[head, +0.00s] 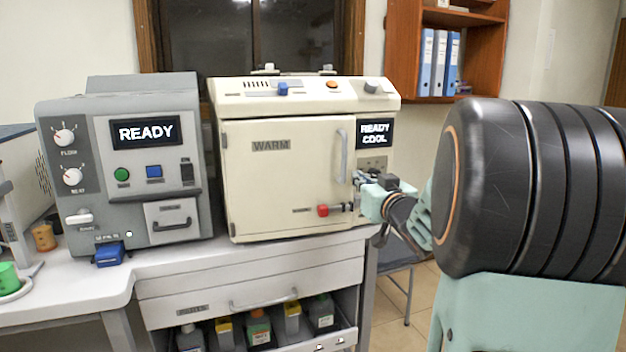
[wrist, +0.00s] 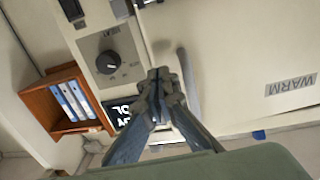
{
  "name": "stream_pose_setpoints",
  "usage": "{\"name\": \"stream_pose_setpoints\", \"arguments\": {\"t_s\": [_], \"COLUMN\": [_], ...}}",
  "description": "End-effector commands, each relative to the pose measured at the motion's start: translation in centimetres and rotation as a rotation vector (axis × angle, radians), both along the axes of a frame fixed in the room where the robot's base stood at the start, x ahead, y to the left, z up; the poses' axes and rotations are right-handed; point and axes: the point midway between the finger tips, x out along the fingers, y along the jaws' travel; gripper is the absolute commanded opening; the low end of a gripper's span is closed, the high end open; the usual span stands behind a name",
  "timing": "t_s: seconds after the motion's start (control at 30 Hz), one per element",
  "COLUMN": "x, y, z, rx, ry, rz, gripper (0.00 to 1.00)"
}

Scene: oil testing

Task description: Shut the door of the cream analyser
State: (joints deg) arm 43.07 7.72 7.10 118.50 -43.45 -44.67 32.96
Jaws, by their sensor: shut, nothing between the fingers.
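The cream analyser (head: 305,95) stands on the bench in the middle of the head view. Its door (head: 280,170), labelled WARM, lies flat or nearly flat against the front; I cannot tell whether a small gap remains. The door has hinges on its left and a grey upright handle (head: 341,155) near its right edge. A red-ended latch (head: 323,210) sits low on the right. My gripper (head: 359,180) is shut and empty by the door's right edge, just right of the handle. In the wrist view, the closed fingertips (wrist: 160,78) are beside the handle (wrist: 187,80); contact is unclear.
A grey analyser (head: 145,160) showing READY stands close on the left. Below is a drawer cabinet (head: 250,285) with several bottles. A chair (head: 397,255) stands on the floor right of the bench. A wooden shelf (head: 400,45) with binders hangs behind.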

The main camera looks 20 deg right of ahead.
Motion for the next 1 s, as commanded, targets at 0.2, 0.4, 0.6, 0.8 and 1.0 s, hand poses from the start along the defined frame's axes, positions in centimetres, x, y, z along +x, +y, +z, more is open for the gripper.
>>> {"name": "stream_pose_setpoints", "arguments": {"t_s": [0.2,0.4,0.6,0.8,1.0], "x": [1.9,2.2,2.2,3.3,5.1], "y": [-0.2,-0.3,-0.3,-0.6,-0.9], "z": [0.0,0.0,0.0,0.5,0.5], "rx": [-0.001,-0.001,-0.001,0.000,0.000], "ry": [0.000,0.001,0.001,0.001,0.001], "rz": [0.000,0.000,0.000,0.031,0.092], "gripper": [0.00,0.00,0.00,0.00,0.00]}}
